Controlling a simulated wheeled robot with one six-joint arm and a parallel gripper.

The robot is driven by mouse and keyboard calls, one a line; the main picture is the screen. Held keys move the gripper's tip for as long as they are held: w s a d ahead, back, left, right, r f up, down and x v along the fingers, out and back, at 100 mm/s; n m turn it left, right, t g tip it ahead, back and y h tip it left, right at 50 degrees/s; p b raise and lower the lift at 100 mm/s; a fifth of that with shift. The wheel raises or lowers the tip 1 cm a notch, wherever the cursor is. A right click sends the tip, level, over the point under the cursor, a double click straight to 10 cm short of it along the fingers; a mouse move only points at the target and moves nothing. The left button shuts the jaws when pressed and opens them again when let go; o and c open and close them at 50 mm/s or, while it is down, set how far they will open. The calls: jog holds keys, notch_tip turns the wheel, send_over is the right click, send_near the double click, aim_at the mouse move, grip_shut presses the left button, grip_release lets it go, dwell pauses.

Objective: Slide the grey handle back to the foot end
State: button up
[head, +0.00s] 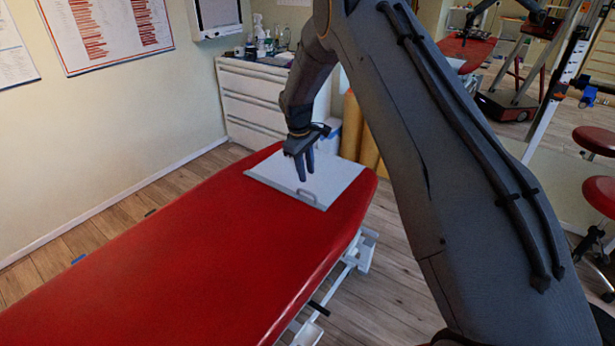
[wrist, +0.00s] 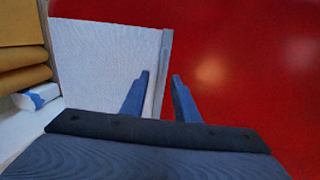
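A flat pale grey panel (head: 335,178) lies on the far end of the red treatment table (head: 190,260). A small grey loop handle (head: 308,197) stands at the panel's near edge. My gripper (head: 304,176) points down over the panel, just behind the handle in the head view. In the wrist view, the panel (wrist: 100,60) fills the left and its grey edge strip (wrist: 166,55) runs towards the gap between my fingers (wrist: 161,84). I cannot make out the handle in the wrist view, nor whether the fingers touch anything.
A white drawer cabinet (head: 255,105) with bottles stands behind the table, with yellow rolls (head: 352,125) beside it. Red stools (head: 598,140) are at the right. The table's red surface in front of the panel is clear.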

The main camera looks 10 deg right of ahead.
jog(key=p, duration=0.2)
send_over(307, 201)
jog(key=shift+f, duration=3.85)
grip_shut()
